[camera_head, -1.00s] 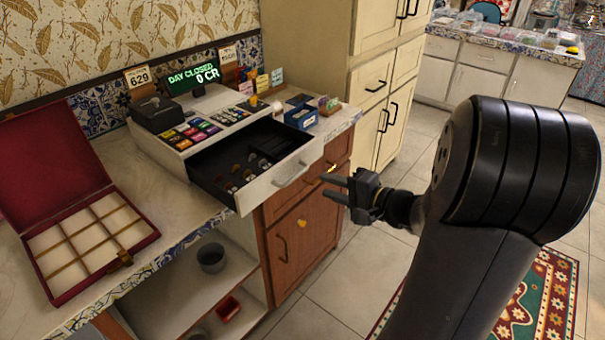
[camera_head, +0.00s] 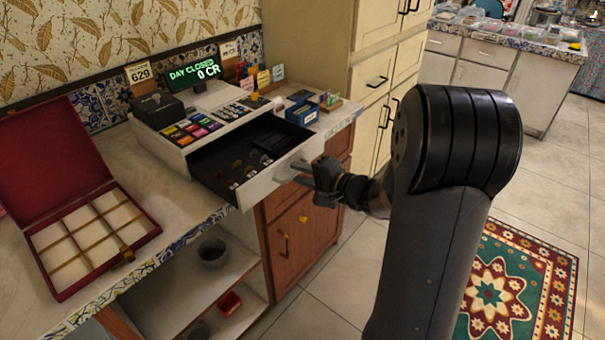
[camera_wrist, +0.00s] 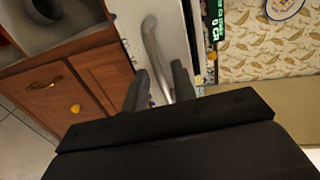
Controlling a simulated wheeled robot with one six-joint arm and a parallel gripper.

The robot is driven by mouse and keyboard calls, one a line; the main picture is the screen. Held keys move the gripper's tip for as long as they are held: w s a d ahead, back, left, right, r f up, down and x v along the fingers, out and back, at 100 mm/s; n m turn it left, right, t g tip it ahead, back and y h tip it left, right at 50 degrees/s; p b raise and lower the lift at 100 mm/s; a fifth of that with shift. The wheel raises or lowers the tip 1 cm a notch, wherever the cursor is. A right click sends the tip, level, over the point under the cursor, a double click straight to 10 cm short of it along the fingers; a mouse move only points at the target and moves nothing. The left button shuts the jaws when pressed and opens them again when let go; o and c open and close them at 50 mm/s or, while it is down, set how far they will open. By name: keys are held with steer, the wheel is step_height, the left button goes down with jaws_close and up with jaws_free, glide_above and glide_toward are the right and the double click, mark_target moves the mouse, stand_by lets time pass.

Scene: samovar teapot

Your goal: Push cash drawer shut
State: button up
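The cash drawer (camera_head: 262,184) is pulled out from under the cash register (camera_head: 203,127) on the counter. Coins lie in its dark compartments. Its white front carries a metal handle (camera_wrist: 152,52). My gripper (camera_head: 304,173) is at the right part of the drawer front, by the handle. In the wrist view my gripper (camera_wrist: 160,80) has its two fingers apart, with the handle bar running between them. I cannot tell whether the fingers touch the handle or the front. The register's display reads "DAY CLOSED 0 CR".
An open red box (camera_head: 75,250) with empty compartments lies on the counter at left. A blue card box (camera_head: 302,114) stands right of the register. A wooden cabinet (camera_head: 300,235) is below the drawer. A tall cream cabinet (camera_head: 375,85) stands behind.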

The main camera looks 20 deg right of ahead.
jaws_close()
stand_by(0.4)
steer(key=b, duration=0.8)
glide_toward(247, 144)
steer(key=a, duration=0.1)
steer(key=w+a+r, duration=0.1)
steer(key=a, duration=0.3)
steer(key=shift+w+a+r, duration=0.1)
steer(key=shift+w+r, duration=0.05)
steer(key=shift+w, duration=0.05)
steer(key=shift+w+a, duration=0.3)
steer(key=shift+w, duration=0.15)
steer(key=shift+r, duration=0.25)
